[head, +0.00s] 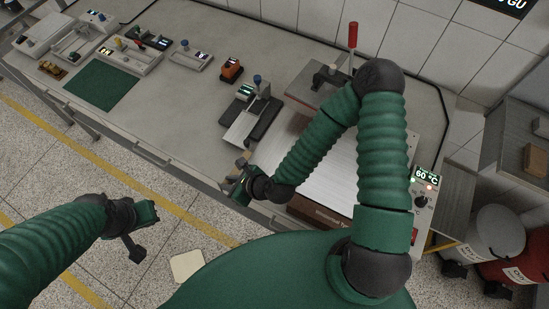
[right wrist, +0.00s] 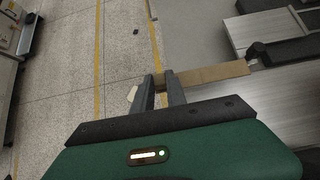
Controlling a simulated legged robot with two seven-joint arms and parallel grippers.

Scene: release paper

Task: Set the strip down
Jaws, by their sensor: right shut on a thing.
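A flat tan strip (right wrist: 212,74) is clamped near one end between the two dark fingers of my right gripper (right wrist: 160,90) in the right wrist view. Its free end points right, towards a dark bar on the bench device. In the head view my right gripper (head: 238,188) is at the front edge of the bench, and a small part of the strip (head: 242,160) shows beside it. I cannot tell whether the strip touches the bench. My left gripper (head: 134,240) hangs over the floor at the lower left, away from the bench, with its jaw opening unclear.
A small device with a dark bar (head: 264,118) stands on the bench (head: 190,95). A large heated plate (head: 318,165) with a 60 °C display (head: 426,174) lies under my right arm. A green mat (head: 101,85) lies left. A cream sheet (head: 187,265) lies on the floor.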

